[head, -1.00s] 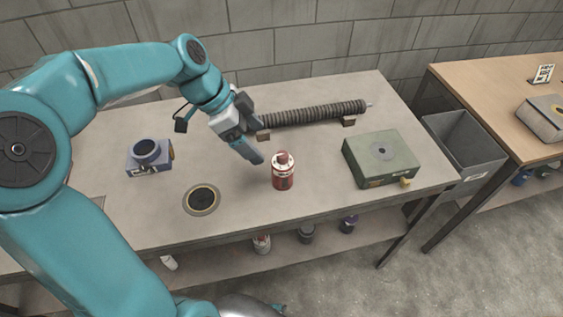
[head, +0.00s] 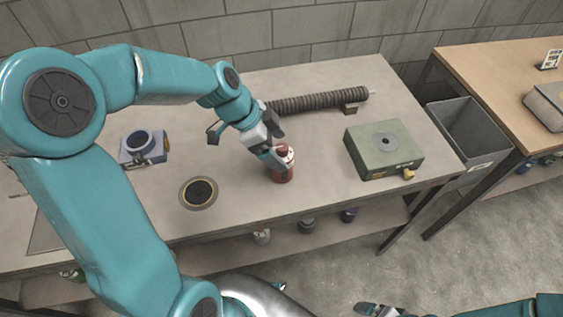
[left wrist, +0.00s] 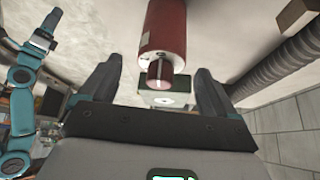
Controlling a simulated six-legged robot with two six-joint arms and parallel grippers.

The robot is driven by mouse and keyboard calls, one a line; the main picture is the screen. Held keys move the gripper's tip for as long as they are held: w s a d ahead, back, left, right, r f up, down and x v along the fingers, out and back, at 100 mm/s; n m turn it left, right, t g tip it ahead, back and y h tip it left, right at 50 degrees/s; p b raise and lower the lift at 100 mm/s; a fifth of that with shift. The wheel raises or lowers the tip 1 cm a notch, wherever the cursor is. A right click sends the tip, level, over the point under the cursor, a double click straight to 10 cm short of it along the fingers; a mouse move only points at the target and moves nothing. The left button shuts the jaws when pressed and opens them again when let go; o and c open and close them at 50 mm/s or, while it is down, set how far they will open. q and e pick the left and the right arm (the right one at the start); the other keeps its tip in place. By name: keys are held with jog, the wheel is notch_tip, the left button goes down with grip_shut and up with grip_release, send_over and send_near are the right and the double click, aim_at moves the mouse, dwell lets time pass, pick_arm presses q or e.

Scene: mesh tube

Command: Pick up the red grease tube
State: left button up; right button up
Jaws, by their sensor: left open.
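The red grease tube (head: 282,174) stands upright on the grey workbench (head: 235,220), near its front edge. My left gripper (head: 277,147) is open at the tube's top, and one finger hides part of it. In the left wrist view, the red tube (left wrist: 164,25) with its dark red cap lies ahead of and between the two spread fingers (left wrist: 158,82). I cannot tell whether either finger touches it. My right gripper (head: 376,309) shows at the bottom edge of the head view, well away from the bench; its jaws are unclear.
A ribbed hose (head: 318,101) lies on a support behind the tube. A green box (head: 384,150) stands to the right, a blue-grey fitting (head: 143,147) to the left. A round dark-centred ring (head: 198,193) is in the benchtop. A grey bin (head: 468,135) stands beyond the right end.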

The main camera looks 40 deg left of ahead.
aim_at(286, 157)
pick_arm(q)
jog(key=x, duration=0.4)
jog(key=shift+f, duration=0.35)
jog(key=shift+w+f, duration=0.15)
jog(key=shift+f, duration=0.25)
jog(key=shift+d, duration=0.1)
jog(key=shift+c, duration=0.3)
jog(key=c, duration=1.2)
jog(key=shift+r, duration=0.15)
